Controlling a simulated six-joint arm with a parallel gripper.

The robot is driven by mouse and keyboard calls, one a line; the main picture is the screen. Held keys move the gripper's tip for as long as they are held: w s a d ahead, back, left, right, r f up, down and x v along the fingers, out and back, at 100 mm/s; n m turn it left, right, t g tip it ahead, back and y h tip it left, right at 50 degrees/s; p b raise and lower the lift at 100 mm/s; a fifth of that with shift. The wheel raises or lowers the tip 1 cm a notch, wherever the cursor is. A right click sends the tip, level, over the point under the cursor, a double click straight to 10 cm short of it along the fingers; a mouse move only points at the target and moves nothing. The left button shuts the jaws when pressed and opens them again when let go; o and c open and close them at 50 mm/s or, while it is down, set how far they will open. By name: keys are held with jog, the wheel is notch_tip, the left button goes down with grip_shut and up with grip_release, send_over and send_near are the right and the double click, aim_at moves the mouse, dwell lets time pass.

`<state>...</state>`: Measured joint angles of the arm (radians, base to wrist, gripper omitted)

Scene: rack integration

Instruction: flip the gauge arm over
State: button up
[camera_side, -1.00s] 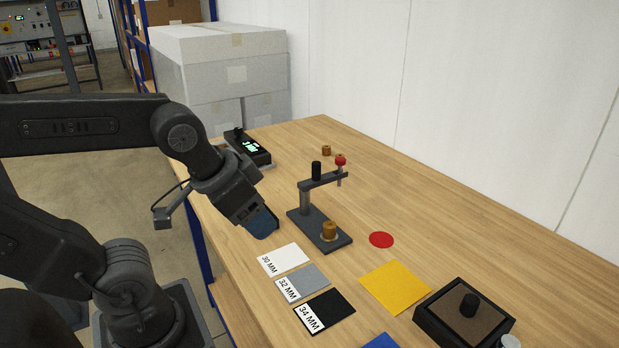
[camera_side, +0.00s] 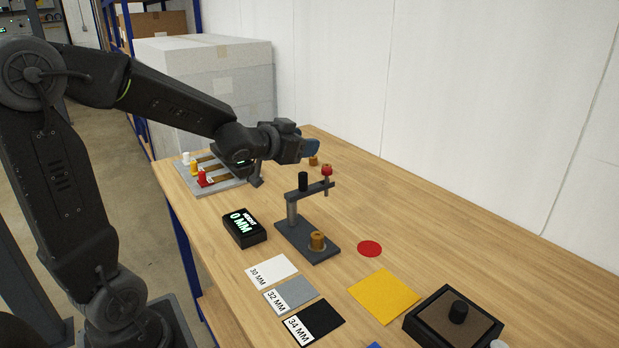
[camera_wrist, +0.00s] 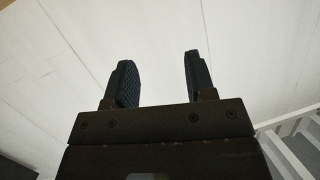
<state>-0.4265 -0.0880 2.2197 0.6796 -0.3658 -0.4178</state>
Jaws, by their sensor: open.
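The gauge stands on a dark base plate (camera_side: 308,242). Its gauge arm (camera_side: 314,190) reaches to the right from a post, with a black knob (camera_side: 303,181) on top and a red-topped probe (camera_side: 327,171) at its end. A brass part (camera_side: 317,240) sits on the base below the probe, apart from its tip. My gripper (camera_side: 312,147) is behind and above the gauge arm, pointing right, not touching it.
A display reading 0 MM (camera_side: 243,228) stands left of the gauge. A lever panel (camera_side: 211,178) lies at the back left. Another brass part (camera_side: 313,161) is near my fingers. Labelled cards (camera_side: 290,296), a red disc (camera_side: 369,249), a yellow square (camera_side: 384,296) and a black box (camera_side: 455,318) lie in front.

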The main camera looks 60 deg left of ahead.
aim_at(307, 189)
jog(key=a+f+m+t+h, duration=0.1)
jog(key=h, duration=0.1)
jog(key=w+a+f+m+h, duration=0.1)
jog(key=h, duration=0.1)
jog(key=w+a+f+t+h, duration=0.1)
jog(key=a+f, duration=0.1)
jog(key=shift+w+a+m+t+h, duration=0.1)
jog(key=shift+w+m+t+h, duration=0.1)
jog(key=shift+m+t+h, duration=0.15)
jog(key=shift+m+h, duration=0.35)
jog(key=shift+h, duration=0.5)
jog(key=f, duration=0.8)
jog(key=shift+s+a+f, duration=0.1)
jog(key=shift+s, duration=0.15)
jog(key=shift+x, duration=1.1)
jog(key=shift+w, duration=0.4)
grip_shut()
